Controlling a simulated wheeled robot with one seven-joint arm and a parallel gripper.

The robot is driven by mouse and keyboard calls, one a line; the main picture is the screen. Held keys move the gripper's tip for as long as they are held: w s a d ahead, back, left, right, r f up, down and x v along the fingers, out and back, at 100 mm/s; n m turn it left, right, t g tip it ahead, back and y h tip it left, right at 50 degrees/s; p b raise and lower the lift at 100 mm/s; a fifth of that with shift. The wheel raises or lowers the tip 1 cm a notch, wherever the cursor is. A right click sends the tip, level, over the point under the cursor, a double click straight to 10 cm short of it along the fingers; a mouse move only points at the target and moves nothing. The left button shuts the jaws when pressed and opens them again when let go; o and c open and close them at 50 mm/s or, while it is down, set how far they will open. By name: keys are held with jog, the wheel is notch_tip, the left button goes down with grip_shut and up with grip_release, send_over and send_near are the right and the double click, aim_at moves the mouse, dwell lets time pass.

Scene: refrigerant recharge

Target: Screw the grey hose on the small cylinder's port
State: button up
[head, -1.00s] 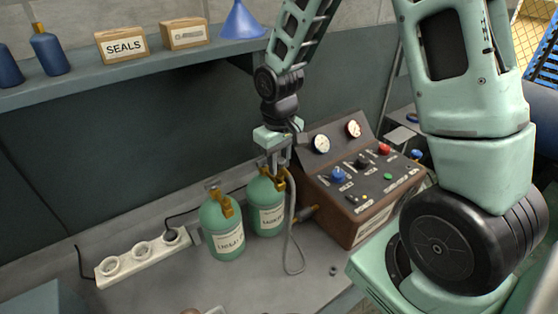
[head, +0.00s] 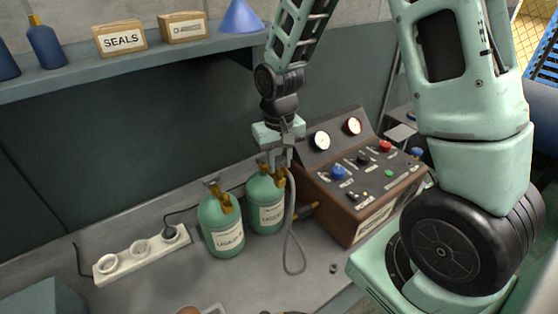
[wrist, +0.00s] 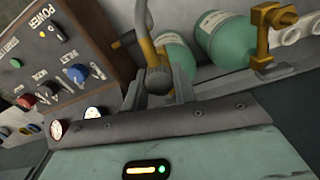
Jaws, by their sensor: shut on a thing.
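My gripper (head: 282,160) points down over the brass valve (head: 272,176) of the right green cylinder (head: 266,206). It is shut on the upper end of the grey hose (head: 292,240), which hangs in a loop to the bench. The wrist view shows the hose end (wrist: 158,80) between the fingers, close beside brass fittings and the green cylinder (wrist: 176,58). I cannot tell whether the hose end is threaded on the port. The left green cylinder (head: 222,232) with its brass valve stands next to it. The two look close in size.
A brown control box (head: 360,180) with gauges and knobs stands just right of the cylinders. A white power strip (head: 140,254) lies to the left. A shelf (head: 100,78) with boxes and a blue funnel runs above. The bench front is mostly clear.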

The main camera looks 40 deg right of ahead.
jog(key=m, duration=0.3)
jog(key=shift+f+m, duration=0.1)
jog(key=shift+m, duration=0.2)
jog(key=shift+m+p, duration=0.3)
jog(key=shift+m, duration=0.2)
jog(key=shift+s+m+p, duration=0.1)
jog(key=shift+m+p, duration=0.25)
jog(key=shift+m, duration=0.95)
